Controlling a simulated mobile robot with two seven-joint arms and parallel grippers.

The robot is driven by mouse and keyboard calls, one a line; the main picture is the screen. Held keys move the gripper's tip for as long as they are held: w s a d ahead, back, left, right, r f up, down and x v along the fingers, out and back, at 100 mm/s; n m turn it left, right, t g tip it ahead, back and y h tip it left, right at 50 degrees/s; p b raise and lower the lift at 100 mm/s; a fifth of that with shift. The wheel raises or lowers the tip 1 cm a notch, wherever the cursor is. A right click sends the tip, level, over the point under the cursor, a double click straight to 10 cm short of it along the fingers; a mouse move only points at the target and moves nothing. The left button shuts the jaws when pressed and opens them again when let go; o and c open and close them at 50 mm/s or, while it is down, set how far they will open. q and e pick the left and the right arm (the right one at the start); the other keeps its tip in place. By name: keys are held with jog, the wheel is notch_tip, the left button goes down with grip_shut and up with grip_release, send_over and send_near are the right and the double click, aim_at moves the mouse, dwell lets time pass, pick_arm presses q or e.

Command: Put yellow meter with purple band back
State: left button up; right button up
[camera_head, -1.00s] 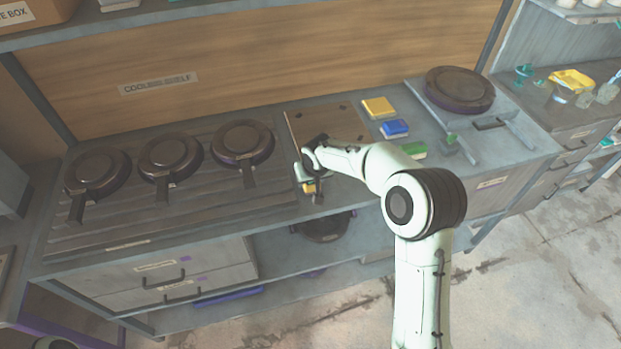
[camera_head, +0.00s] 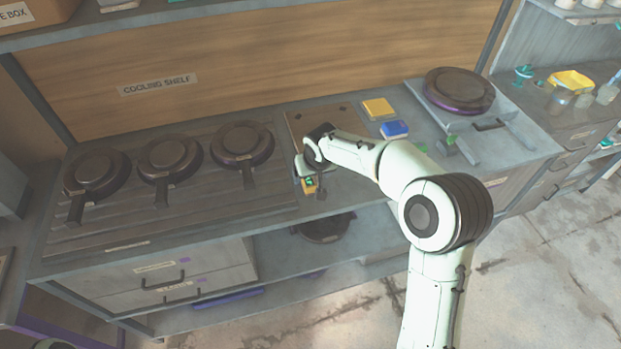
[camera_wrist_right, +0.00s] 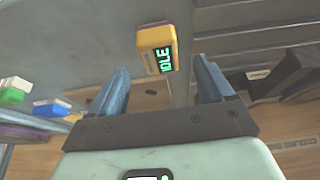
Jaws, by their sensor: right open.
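A small yellow meter (camera_head: 309,186) is at the bench's front edge, below the wooden board. In the right wrist view the yellow meter (camera_wrist_right: 157,48) shows a lit green "IDLE" display. My left gripper does not show.
Several round dark plates with handles (camera_head: 167,156) sit on the slatted rack at left. Yellow (camera_head: 379,107) and blue (camera_head: 395,129) blocks lie right of the wooden board (camera_head: 345,113). Another round plate (camera_head: 459,90) stands at the bench's right end.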

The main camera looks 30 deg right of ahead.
jog(key=v, duration=0.6)
jog(key=shift+s+r, duration=0.2)
jog(key=shift+r, duration=0.2)
jog(key=shift+a, duration=0.1)
